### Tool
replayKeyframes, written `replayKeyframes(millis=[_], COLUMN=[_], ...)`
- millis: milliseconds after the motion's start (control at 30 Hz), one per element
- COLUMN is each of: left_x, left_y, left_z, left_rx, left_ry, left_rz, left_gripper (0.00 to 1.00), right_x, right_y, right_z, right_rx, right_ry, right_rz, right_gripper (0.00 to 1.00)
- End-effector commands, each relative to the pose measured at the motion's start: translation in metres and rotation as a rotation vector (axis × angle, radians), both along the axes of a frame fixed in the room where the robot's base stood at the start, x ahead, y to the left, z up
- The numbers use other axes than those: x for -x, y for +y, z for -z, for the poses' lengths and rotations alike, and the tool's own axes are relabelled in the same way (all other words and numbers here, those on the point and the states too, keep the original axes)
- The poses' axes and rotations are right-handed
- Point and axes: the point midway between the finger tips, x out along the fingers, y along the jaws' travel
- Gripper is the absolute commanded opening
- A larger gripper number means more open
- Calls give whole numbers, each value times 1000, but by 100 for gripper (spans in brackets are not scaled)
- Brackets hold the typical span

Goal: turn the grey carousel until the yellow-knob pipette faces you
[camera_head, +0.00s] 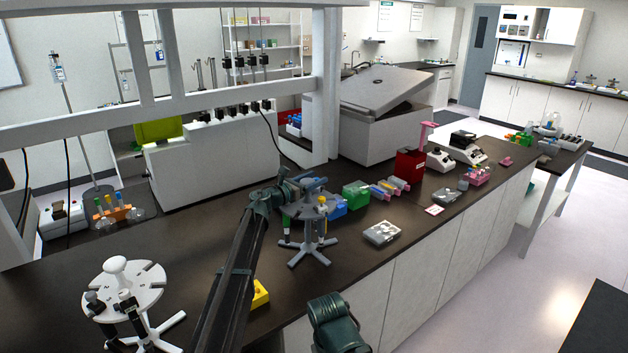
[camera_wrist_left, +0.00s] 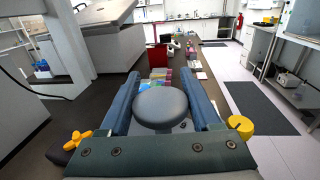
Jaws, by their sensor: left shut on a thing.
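The grey carousel (camera_head: 306,213) stands on the dark bench on a splayed foot. My left gripper (camera_head: 312,184) reaches it from the front left and is shut on its round grey top knob (camera_wrist_left: 161,108), which shows between the two blue fingers in the left wrist view. A pipette with a round yellow knob (camera_wrist_left: 240,126) hangs at the right of the carousel in that view; in the head view a yellow knob (camera_head: 322,201) shows at its right front side. A yellow lobed knob (camera_wrist_left: 75,138) shows at the left in the wrist view. My right gripper is not in view.
A white carousel (camera_head: 152,278) with dark-topped pipettes stands at the bench's front left. A yellow box (camera_head: 261,293) lies beside my left arm.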

Motion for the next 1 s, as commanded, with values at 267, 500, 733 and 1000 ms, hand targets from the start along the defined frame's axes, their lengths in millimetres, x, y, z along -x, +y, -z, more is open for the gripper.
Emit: replayKeyframes(millis=[267,500,733,1000], left_x=[0,0,16,58], left_y=[0,0,16,58], left_z=[0,0,0,0], left_rx=[0,0,0,0], left_ry=[0,0,0,0], left_rz=[0,-1,-4,-3], left_gripper=[94,94,94,94], right_x=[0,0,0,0], right_y=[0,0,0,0], right_z=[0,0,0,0], right_rx=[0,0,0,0], right_ry=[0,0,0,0], right_rz=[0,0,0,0], right_gripper=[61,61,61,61])
